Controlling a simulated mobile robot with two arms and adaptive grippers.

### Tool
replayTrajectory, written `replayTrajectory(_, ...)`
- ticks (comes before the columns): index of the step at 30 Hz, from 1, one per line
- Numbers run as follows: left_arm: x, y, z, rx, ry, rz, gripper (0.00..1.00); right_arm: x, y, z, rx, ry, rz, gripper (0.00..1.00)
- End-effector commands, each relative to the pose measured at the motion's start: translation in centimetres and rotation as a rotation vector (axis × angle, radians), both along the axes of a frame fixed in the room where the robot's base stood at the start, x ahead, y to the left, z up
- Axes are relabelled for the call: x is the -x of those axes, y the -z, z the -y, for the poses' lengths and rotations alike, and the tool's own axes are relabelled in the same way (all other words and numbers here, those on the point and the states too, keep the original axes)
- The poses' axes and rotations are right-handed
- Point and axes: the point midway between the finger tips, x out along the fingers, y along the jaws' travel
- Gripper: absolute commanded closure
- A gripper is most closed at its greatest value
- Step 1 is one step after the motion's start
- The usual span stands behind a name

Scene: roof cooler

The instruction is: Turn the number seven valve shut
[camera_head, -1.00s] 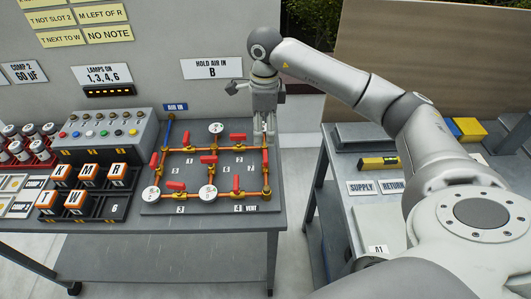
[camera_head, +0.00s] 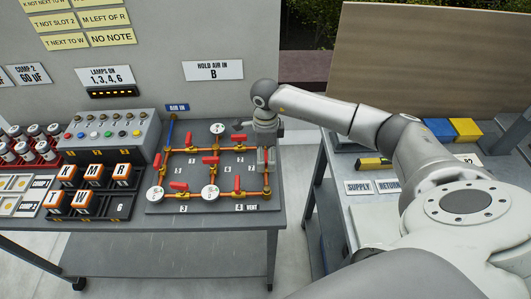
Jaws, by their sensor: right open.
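The valve board (camera_head: 160,208) lies on the left table, with orange pipes, several red valve handles and round white gauges. Small number tags stand by the valves; the tag (camera_head: 239,161) near the right-hand pipe looks like a 7, but is too small to read surely. My right gripper (camera_head: 266,160) points down over the right-hand vertical pipe, open, its fingers low around or just above the pipe. It hides most of the valve there, so I cannot tell how that handle stands or whether the fingers touch it. My left gripper is out of view.
Left of the board stand a grey button box (camera_head: 110,133) and a black rack (camera_head: 115,205) with orange lettered blocks. A sign (camera_head: 213,70) reads "HOLD AIR IN B". A gap separates this table from the right one, which holds a yellow level (camera_head: 372,164).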

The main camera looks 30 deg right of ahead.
Motion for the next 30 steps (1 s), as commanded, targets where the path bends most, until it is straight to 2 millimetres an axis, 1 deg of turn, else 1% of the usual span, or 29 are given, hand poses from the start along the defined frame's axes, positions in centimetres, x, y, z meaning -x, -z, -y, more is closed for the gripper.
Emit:
replayTrajectory(3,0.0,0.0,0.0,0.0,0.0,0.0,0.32,0.0,0.0,0.0,0.0,0.0,0.0,0.32)
replayTrajectory(4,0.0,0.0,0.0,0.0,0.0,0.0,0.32,0.0,0.0,0.0,0.0,0.0,0.0,0.35)
replayTrajectory(14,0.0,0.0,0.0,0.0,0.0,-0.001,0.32,0.0,0.0,0.0,0.0,0.0,0.0,0.77)
replayTrajectory(23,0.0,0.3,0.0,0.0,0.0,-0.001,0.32,0.0,0.0,0.0,0.0,0.035,0.001,0.78)
replayTrajectory(30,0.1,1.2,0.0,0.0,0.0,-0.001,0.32,-0.1,0.1,0.0,-0.001,0.167,0.003,0.78)
